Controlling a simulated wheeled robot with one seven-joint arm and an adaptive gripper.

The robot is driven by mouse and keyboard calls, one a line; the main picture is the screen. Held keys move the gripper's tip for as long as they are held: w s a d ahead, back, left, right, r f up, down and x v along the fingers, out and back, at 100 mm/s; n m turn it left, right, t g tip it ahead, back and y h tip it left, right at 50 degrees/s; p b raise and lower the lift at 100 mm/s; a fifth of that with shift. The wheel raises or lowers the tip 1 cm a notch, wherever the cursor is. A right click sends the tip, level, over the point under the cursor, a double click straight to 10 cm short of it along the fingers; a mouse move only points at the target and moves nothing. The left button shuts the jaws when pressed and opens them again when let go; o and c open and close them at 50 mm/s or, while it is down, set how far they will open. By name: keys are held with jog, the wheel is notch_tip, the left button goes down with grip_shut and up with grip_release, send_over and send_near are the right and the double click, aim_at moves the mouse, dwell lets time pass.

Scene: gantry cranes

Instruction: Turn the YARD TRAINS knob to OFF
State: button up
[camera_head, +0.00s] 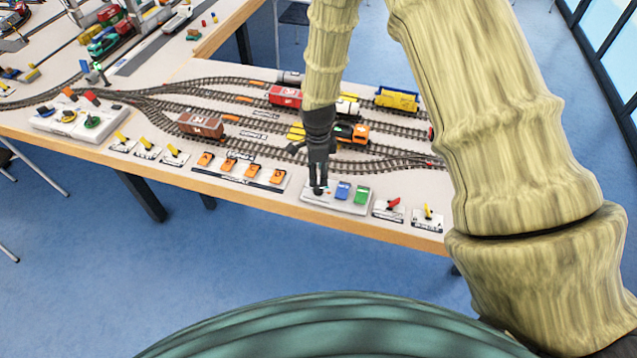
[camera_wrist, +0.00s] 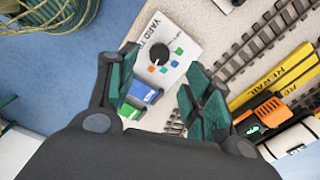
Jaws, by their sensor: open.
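In the wrist view the YARD TRAINS panel (camera_wrist: 178,35) is a white plate with a round black knob (camera_wrist: 158,53) and small coloured squares around it. The knob has a pale pointer line. My gripper (camera_wrist: 160,88) is open, with its green-padded fingers apart and the knob showing beyond the gap between them. In the head view my gripper (camera_head: 318,185) points down over the left end of the white panel (camera_head: 345,207) and largely hides the knob. I cannot read the knob's setting. Whether a finger touches the knob is unclear.
Blue (camera_head: 343,190) and green (camera_head: 361,195) switches sit right of the knob on the same panel. A red lever (camera_head: 393,203) and a yellow lever (camera_head: 428,211) stand farther right, orange switches (camera_head: 253,170) to the left. Tracks with train cars (camera_head: 285,96) lie behind.

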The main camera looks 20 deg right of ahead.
aim_at(318, 188)
jog(key=shift+f+p, duration=1.1)
jog(key=shift+f, duration=2.45)
jog(key=c, duration=1)
